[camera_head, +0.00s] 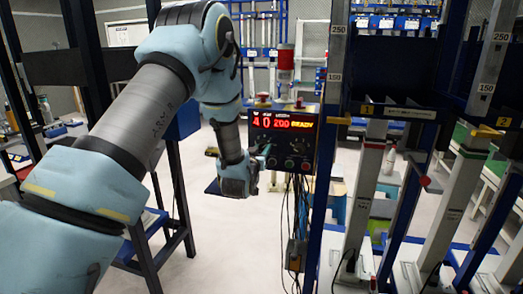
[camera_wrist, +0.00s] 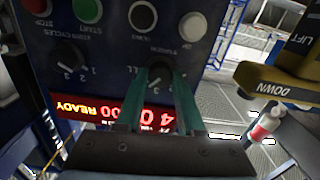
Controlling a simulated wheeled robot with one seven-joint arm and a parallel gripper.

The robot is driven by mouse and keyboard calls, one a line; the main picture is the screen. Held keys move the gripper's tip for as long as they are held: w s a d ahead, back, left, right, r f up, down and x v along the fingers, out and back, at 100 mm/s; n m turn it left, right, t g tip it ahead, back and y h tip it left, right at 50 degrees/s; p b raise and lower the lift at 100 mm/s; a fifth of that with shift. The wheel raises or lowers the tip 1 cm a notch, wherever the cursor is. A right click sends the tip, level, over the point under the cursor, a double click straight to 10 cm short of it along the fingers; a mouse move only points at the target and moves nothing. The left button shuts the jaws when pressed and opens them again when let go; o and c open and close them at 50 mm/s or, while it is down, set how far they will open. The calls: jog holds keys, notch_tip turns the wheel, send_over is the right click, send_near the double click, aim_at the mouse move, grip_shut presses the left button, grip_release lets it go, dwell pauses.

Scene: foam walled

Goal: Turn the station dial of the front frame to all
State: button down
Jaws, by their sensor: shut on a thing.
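The control box (camera_head: 283,137) of the front frame carries a lit red display reading READY, with knobs and buttons below it. In the wrist view the panel (camera_wrist: 110,50) appears upside down. My gripper (camera_wrist: 160,85) has its two teal fingers on either side of a black dial (camera_wrist: 160,73), shut on it. Part of a label ending in "LL" shows just left of this dial. The fingers hide much of the dial, so I cannot tell where its pointer stands. In the head view my gripper (camera_head: 264,156) reaches the box's lower left face.
Another black dial (camera_wrist: 70,55), a green button (camera_wrist: 87,10), a red button (camera_wrist: 36,5) and a white button (camera_wrist: 192,26) are close to the fingers. A yellow part marked DOWN (camera_wrist: 275,88) stands at right. Cables (camera_head: 299,215) hang below the box.

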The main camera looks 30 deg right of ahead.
jog(key=shift+f+b, duration=0.1)
jog(key=shift+b, duration=0.45)
jog(key=shift+f+m+b, duration=0.15)
jog(key=shift+m+b, duration=0.55)
jog(key=shift+b, duration=0.3)
jog(key=m+b, duration=0.2)
jog(key=b, duration=0.1)
jog(key=shift+b, duration=0.3)
jog(key=m+b, duration=0.3)
jog(key=shift+r+m+b, duration=0.2)
jog(key=shift+m+b, duration=0.6)
jog(key=shift+b, duration=0.15)
jog(key=c, duration=0.5)
grip_release()
